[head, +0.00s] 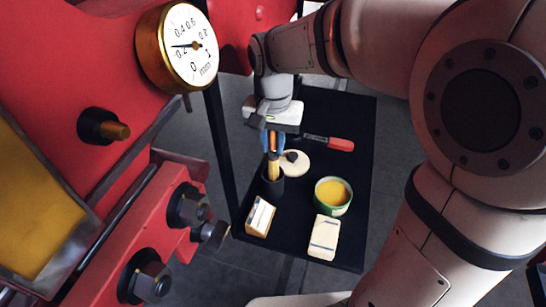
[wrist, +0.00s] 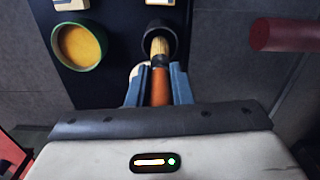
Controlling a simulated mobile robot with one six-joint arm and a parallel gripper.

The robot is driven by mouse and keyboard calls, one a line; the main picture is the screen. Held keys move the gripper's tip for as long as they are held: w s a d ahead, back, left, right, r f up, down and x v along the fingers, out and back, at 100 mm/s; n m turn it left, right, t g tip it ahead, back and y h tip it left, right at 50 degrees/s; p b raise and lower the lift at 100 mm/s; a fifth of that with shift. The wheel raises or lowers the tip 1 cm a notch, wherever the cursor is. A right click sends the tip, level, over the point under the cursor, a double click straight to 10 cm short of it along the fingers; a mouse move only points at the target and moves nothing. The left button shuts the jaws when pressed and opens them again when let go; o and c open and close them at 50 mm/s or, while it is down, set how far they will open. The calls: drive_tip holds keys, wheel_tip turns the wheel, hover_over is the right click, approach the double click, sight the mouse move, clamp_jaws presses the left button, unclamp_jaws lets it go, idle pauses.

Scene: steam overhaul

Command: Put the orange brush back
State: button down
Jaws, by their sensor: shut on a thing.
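The orange brush (wrist: 160,84) is held in my gripper (wrist: 160,72), whose blue fingers are shut on its handle. Its pale bristles point away from the wrist, toward a dark round cup (wrist: 155,29). In the head view, my gripper (head: 272,137) is above the dark cup (head: 271,181). The brush's yellowish bristle end (head: 273,166) is at the cup's mouth. I cannot tell how far the bristles reach inside the cup. The upper part of the brush is between the fingers and partly hidden.
A black mat (head: 352,205) carries a green tin of yellow stuff (head: 333,195), a red-handled tool (head: 338,144), a round pale disc (head: 296,163) and two pale blocks, left (head: 260,217) and right (head: 324,237). Red machinery with a gauge (head: 180,46) and a dark post (head: 220,150) stands left.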

sight(273, 166)
drive_tip(key=shift+s+f, duration=0.15)
drive_tip(key=shift+f, duration=0.95)
drive_tip(key=shift+s+f, duration=0.1)
drive_tip(key=shift+f, duration=1)
drive_tip(key=c, duration=1.3)
unclamp_jaws()
wheel_tip(273, 166, up, 12)
drive_tip(key=s+d+f+n+t, duration=0.3)
drive_tip(key=s+d+f, duration=0.4)
drive_tip(key=s+d, duration=0.5)
drive_tip(key=shift+d+f, duration=0.25)
drive_tip(key=shift+d, duration=0.15)
